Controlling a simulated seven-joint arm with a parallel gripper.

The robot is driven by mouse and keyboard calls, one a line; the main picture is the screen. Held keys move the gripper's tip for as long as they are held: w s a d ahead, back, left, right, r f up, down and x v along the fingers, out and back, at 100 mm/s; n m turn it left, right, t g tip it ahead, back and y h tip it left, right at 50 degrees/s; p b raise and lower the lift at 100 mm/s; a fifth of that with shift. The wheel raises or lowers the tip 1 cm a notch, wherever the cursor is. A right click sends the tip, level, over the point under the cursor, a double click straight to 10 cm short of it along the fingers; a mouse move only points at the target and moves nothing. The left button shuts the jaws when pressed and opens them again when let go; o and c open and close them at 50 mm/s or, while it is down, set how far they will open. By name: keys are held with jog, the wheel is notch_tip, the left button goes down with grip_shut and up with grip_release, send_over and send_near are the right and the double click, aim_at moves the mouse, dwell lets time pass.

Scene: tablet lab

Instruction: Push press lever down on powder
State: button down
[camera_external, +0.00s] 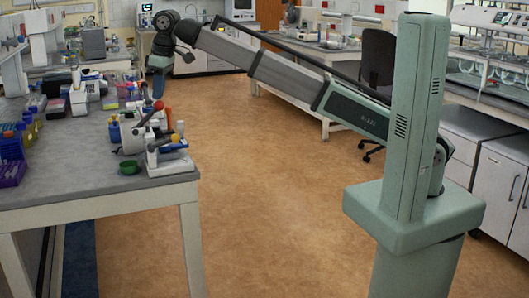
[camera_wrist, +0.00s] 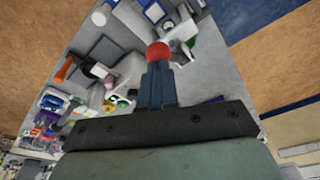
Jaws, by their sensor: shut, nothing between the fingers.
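A small white tablet press (camera_external: 172,163) stands near the front right corner of the left bench. In the wrist view the red knob (camera_wrist: 158,50) shows right at my fingertips. My gripper (camera_external: 158,96) points down with its blue fingers together, directly above the knob. Its shut fingers also show in the wrist view (camera_wrist: 157,68). I cannot tell whether they touch the knob. I cannot make out any powder.
A purple rack (camera_external: 12,173) and several coloured bottles and devices crowd the bench to the left. The bench's front right edge is close to the press. The floor (camera_external: 260,200) to the right is clear.

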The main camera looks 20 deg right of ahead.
aim_at(147, 117)
jog(key=shift+f, duration=0.3)
jog(key=shift+d+f, duration=0.15)
jog(key=shift+f, duration=0.1)
jog(key=shift+d+f, duration=0.2)
jog(key=shift+f, duration=0.1)
jog(key=shift+d+f, duration=0.15)
jog(key=shift+f, duration=0.2)
dwell(0.5)
jog(key=shift+d+f, duration=0.25)
jog(key=shift+f, duration=0.35)
jog(key=shift+d+f, duration=0.25)
jog(key=shift+f, duration=0.9)
dwell(0.5)
jog(key=shift+f, duration=0.75)
dwell(1.0)
